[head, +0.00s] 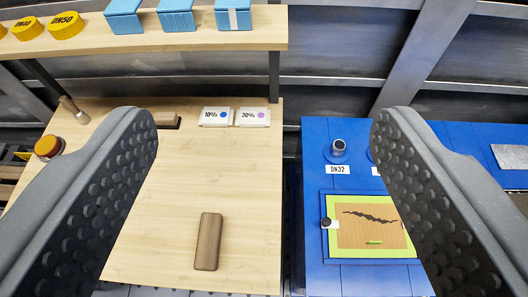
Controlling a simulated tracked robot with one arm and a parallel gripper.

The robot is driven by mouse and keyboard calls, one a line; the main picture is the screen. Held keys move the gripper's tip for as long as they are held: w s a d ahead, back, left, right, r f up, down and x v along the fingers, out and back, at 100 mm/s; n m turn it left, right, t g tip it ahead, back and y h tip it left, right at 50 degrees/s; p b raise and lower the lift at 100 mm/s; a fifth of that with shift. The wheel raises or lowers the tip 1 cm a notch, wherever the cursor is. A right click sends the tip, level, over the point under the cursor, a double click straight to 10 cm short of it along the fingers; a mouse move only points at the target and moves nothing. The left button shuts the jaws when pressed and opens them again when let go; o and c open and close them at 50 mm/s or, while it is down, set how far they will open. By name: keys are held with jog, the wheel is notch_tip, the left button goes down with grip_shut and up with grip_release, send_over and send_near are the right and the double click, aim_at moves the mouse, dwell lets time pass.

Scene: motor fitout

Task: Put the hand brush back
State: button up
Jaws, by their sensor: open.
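My gripper (264,125) is open and empty, with its two dark, studded fingers wide apart in the foreground. A brown wooden block-like piece (208,241) lies on the light wooden bench between the fingers, near the front edge. It may be the hand brush seen from above, but no bristles show. Another wooden piece with a dark base (168,121) sits further back, partly hidden by the left finger. I cannot tell whether that one is a brush or a rest.
A shelf (190,43) with blue boxes and yellow round pieces crosses above the bench. Right of a gap is a blue table (312,170) with a cracked panel (370,222). The bench middle is clear.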

jog(key=s+d+r+t, duration=0.1)
jog(key=s+r, duration=0.3)
jog(key=r, duration=0.1)
jog(key=shift+d+r+t, duration=0.2)
jog(key=shift+d+t, duration=0.1)
jog(key=shift+d, duration=0.05)
